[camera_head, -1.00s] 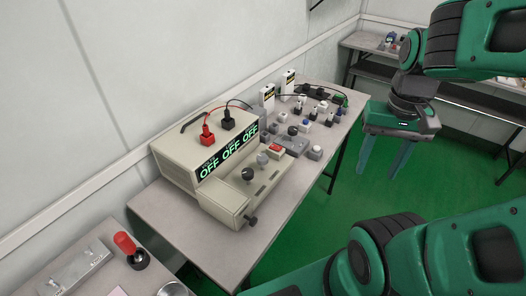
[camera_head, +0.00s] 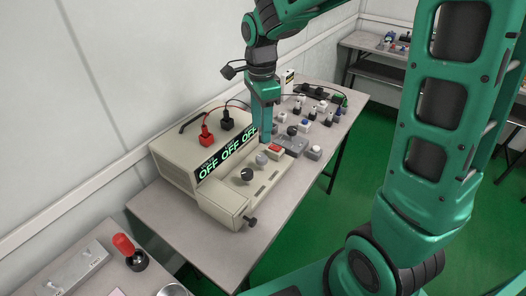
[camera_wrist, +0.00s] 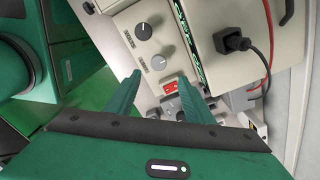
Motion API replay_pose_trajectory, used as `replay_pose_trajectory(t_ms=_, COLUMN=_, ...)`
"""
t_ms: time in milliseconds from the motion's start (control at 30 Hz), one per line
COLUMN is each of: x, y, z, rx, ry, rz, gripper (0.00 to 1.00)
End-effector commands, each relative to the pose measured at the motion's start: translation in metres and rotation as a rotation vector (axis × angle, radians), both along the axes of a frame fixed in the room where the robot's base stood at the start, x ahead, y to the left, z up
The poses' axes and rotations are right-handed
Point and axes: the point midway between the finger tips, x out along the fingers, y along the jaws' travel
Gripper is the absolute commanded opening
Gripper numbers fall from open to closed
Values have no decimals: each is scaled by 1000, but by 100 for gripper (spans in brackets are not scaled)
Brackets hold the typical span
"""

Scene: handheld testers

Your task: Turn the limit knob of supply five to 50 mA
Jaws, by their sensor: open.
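A beige supply box (camera_head: 170,160) stands on the table with a green display (camera_head: 228,156) reading OFF three times. A dark knob (camera_head: 247,174) and a grey knob (camera_head: 261,158) sit on its front ledge. No supply number is legible.
Red and black plugs (camera_head: 206,136) with cables stand on top of the box. Several small devices (camera_head: 318,115) crowd the table behind. A side knob (camera_head: 250,221) sticks out at the ledge's near end. A red-handled item (camera_head: 123,244) stands on the near table.

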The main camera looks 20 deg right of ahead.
Motion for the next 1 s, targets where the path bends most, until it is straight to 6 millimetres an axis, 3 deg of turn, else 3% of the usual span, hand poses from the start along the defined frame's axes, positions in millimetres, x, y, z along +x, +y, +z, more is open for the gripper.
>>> replay_pose_trajectory(t_ms=600, x=-1, y=0, z=-92, rx=0, ry=4, rz=-1, gripper=48)
replay_pose_trajectory(t_ms=1000, x=-1, y=0, z=-105, rx=0, ry=0, rz=-1, gripper=48)
